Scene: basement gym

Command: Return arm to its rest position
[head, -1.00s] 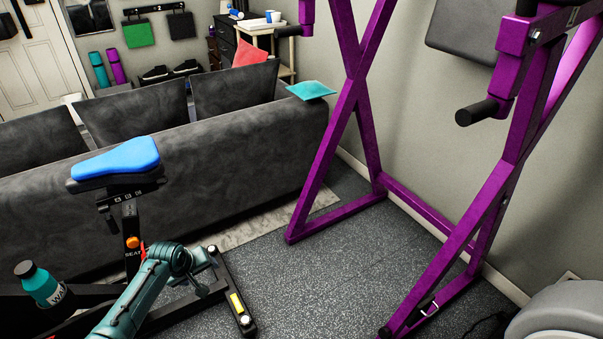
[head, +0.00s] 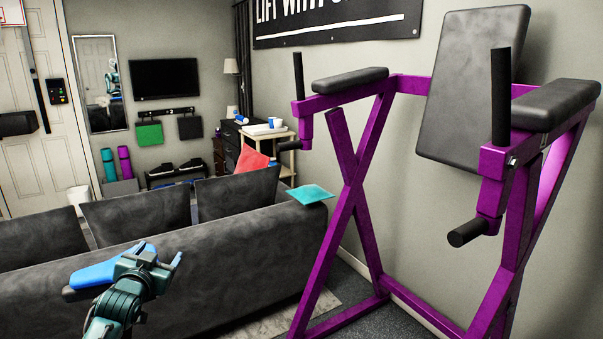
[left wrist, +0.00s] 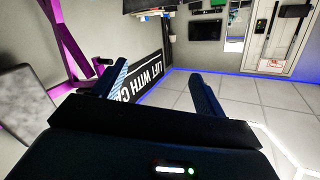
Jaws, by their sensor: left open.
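In the left wrist view the same gripper (left wrist: 155,85) shows two dark, spread fingers with only the room beyond. My right gripper is in neither view.
A purple dip station (head: 345,205) with black pads and handles stands at the right by the wall. A teal cloth (head: 310,194) lies on the sofa's corner. A side table (head: 268,130) stands beyond.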

